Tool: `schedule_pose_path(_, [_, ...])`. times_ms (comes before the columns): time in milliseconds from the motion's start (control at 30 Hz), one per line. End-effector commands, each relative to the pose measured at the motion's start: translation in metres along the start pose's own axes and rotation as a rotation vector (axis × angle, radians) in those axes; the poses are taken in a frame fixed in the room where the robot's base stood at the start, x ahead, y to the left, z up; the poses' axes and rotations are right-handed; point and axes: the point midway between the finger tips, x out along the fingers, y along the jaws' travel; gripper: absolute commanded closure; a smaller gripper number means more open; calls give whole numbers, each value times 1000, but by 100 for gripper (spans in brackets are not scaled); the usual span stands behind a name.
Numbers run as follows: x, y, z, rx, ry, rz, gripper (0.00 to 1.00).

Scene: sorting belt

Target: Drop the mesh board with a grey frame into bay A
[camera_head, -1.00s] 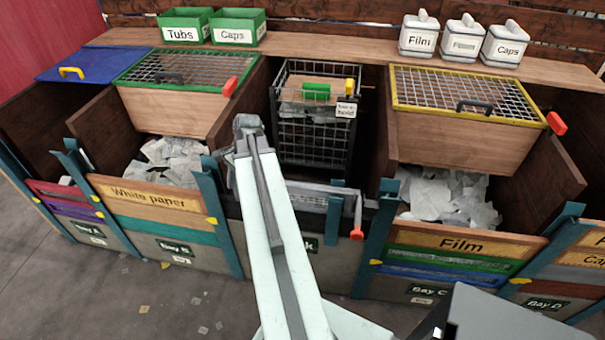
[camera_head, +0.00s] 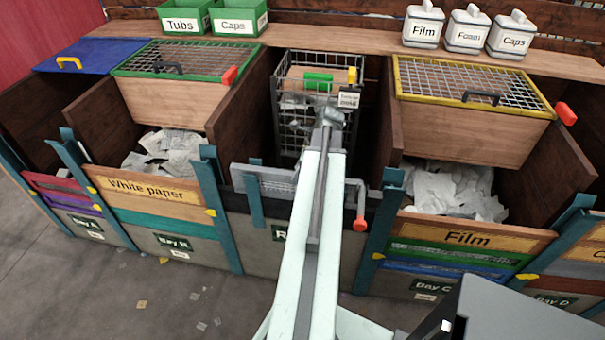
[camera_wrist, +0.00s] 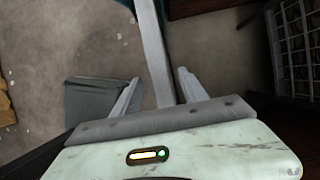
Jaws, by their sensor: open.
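The grey-framed mesh board (camera_head: 275,180) stands upright at the front of the middle bay in the head view. It has an orange-red knob at its right end, and my arm covers part of it. In the wrist view, a long grey bar (camera_wrist: 153,45), seemingly its top edge, runs between the fingers of my gripper (camera_wrist: 158,90). My gripper is open, one finger on each side of the bar; contact cannot be told. Bay A (camera_head: 86,223) is at the far left, with red and purple boards at its front and a blue lid (camera_head: 90,56) at its back.
A wire cage (camera_head: 290,125) stands behind the board; it also shows at the right of the wrist view (camera_wrist: 292,45). Teal posts (camera_head: 208,190) divide the bays. The White paper bay (camera_head: 150,190) lies between the middle bay and Bay A. The floor in front is mostly clear.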

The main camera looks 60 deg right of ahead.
Motion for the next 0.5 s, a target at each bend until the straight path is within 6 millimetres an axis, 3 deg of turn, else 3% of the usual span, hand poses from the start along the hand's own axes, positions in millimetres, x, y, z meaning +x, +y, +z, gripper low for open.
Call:
schedule_pose_path(33, [17, 0, -3, -1, 0, 0, 49])
schedule_pose_path(100, [24, 0, -3, -1, 0, 0, 49])
schedule_pose_path(400, [24, 0, 0, 1, 0, -1, 49])
schedule_pose_path(500, [24, 0, 0, 1, 0, -1, 77])
